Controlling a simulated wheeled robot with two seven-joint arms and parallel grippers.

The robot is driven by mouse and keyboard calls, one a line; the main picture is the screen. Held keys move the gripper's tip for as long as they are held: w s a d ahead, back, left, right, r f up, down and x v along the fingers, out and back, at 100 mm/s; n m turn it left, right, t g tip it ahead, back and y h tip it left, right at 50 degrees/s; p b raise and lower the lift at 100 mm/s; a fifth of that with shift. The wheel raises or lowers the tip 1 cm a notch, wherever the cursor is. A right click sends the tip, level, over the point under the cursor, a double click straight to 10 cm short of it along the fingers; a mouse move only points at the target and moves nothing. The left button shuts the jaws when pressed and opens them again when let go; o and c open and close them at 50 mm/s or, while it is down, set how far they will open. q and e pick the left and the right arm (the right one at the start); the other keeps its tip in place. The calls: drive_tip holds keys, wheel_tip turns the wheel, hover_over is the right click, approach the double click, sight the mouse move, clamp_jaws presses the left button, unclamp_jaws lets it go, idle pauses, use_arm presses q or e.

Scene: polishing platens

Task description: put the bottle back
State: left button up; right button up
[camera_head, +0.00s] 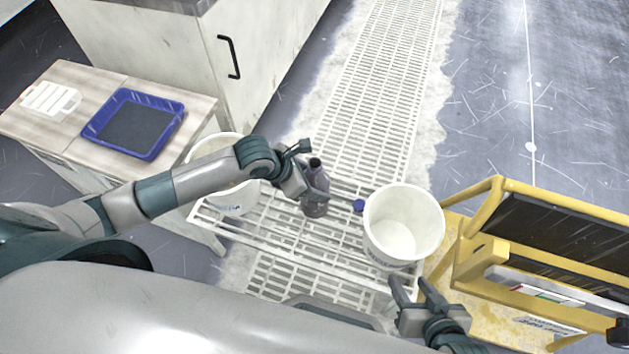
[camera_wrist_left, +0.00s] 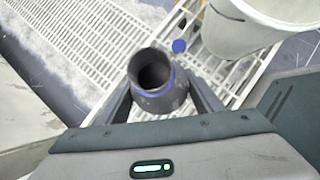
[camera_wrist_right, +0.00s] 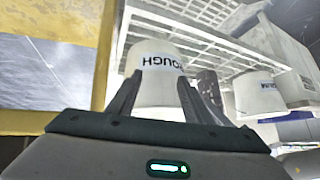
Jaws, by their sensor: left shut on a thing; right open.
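The grey bottle (camera_head: 316,207) is upright, open at the top, above or on the white slatted rack between two white buckets. My left gripper (camera_head: 315,188) is shut on it. The left wrist view shows the dark open mouth of the bottle (camera_wrist_left: 156,72) between the fingers. I cannot tell whether its base touches the rack. A small blue cap (camera_head: 359,206) lies to its right; it also shows in the left wrist view (camera_wrist_left: 179,46). My right gripper (camera_head: 412,291) is open and empty, in front of the right bucket.
The right bucket (camera_head: 403,222) and left bucket (camera_head: 237,197) stand on the rack (camera_head: 262,232); my left arm partly covers the left one. A blue tray (camera_head: 135,123) sits on a wooden-topped cabinet (camera_head: 60,75). A yellow-framed cart (camera_head: 497,195) stands at right. The grated floor beyond is clear.

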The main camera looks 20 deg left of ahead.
use_arm(q)
drive_tip(key=shift+f, duration=0.1)
drive_tip(key=o, duration=1.1)
use_arm(e)
drive_tip(key=shift+w+a+r, duration=0.1)
drive_tip(key=shift+a, duration=0.15)
use_arm(q)
drive_tip(key=shift+r, duration=0.2)
drive_tip(key=shift+s+a+r, duration=0.1)
drive_tip(key=shift+a+r, duration=0.1)
drive_tip(key=shift+r, duration=0.1)
drive_tip(key=p+v, duration=0.1)
drive_tip(key=v, duration=1)
use_arm(e)
drive_tip(key=shift+s+d+f+g+h, duration=0.15)
drive_tip(key=shift+s+d+f+g, duration=0.1)
drive_tip(key=shift+d, duration=0.2)
drive_tip(key=shift+s+d+f+g+h, duration=0.15)
drive_tip(key=shift+d+f+g, duration=0.1)
drive_tip(key=shift+d, duration=0.2)
